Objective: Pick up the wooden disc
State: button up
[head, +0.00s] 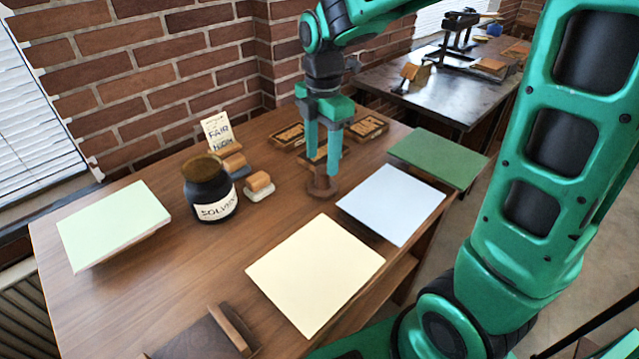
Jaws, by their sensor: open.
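The wooden disc (322,190) is a small dark brown round piece on the brown table, near its back right part. My gripper (322,167) points straight down over it with green fingers. The fingers are open, with a gap between the tips. The tips are at the disc's upper part, and they partly hide it. I cannot tell whether they touch it.
A dark jar labelled solvent (209,190), small wooden-handled blocks (259,186) and a card (218,131) stand to the left. Pale yellow (316,270), light blue (391,204) and green (438,158) sheets lie nearby. Carved blocks (366,127) lie behind my gripper.

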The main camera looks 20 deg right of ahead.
aim_at(322, 169)
jog(key=shift+w+d+f, duration=0.1)
jog(key=shift+w+f, duration=0.05)
jog(key=shift+f, duration=1.3)
jog(key=shift+w+f, duration=0.1)
jog(key=shift+f, duration=1.35)
jog(key=shift+c, duration=0.4)
jog(key=c, duration=1)
